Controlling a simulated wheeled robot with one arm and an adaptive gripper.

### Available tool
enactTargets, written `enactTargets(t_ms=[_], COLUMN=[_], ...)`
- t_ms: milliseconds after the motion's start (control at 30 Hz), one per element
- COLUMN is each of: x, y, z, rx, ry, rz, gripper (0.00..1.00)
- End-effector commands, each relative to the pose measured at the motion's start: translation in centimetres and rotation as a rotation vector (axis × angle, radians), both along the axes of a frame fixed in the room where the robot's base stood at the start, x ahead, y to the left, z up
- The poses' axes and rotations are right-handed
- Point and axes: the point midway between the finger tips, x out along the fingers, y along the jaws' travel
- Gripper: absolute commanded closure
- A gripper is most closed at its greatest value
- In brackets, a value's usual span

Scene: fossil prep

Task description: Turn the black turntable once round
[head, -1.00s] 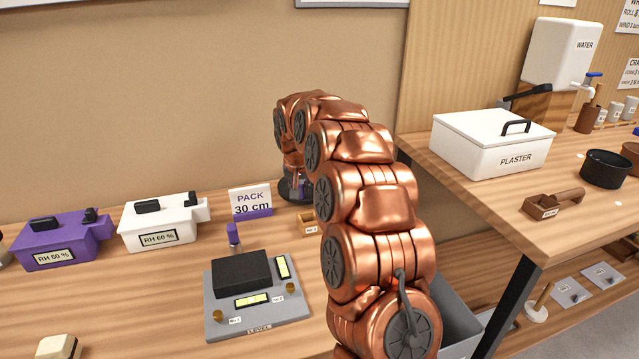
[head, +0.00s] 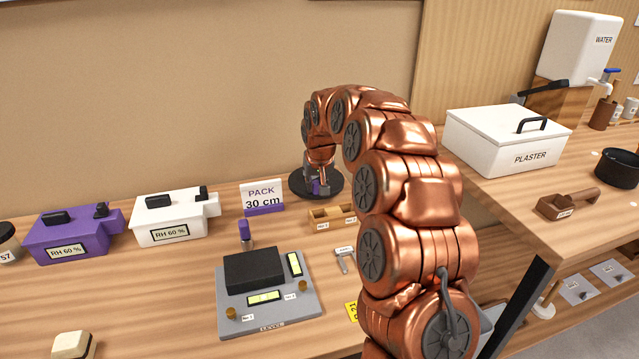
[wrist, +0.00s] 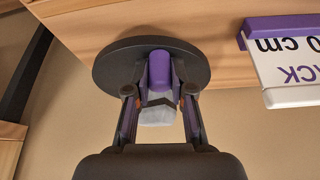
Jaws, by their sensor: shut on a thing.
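The black turntable (head: 298,187) is a round dark disc at the back of the bench, against the wall. It also shows in the wrist view (wrist: 108,66). My gripper (head: 319,188) reaches down over it. A pale grey faceted piece (wrist: 157,112) shows at the peg's end between the fingers. My arm hides part of the bench in the head view.
A "PACK 30 cm" sign (head: 262,197) and a small wooden tray (head: 325,218) stand close to the turntable. White (head: 176,214) and purple (head: 68,236) boxes and a grey level device (head: 268,295) are farther left or forward. A plaster bin (head: 508,140) stands at right.

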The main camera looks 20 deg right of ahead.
Motion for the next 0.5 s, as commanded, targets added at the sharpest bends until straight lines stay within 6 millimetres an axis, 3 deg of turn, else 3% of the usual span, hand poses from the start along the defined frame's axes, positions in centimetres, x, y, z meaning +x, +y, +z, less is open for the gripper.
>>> enactTargets(t_ms=[200, 233, 433, 500], x=[-0.08, -0.08, -0.05, -0.04], y=[0.06, 0.06, -0.03, -0.05], z=[-0.11, -0.11, -0.06, -0.06], rx=[0.002, 0.002, 0.001, 0.001], ry=[0.004, 0.004, 0.002, 0.002], rz=[0.000, 0.000, -0.001, -0.002], gripper=[1.00, 0.74, 0.54, 0.52])
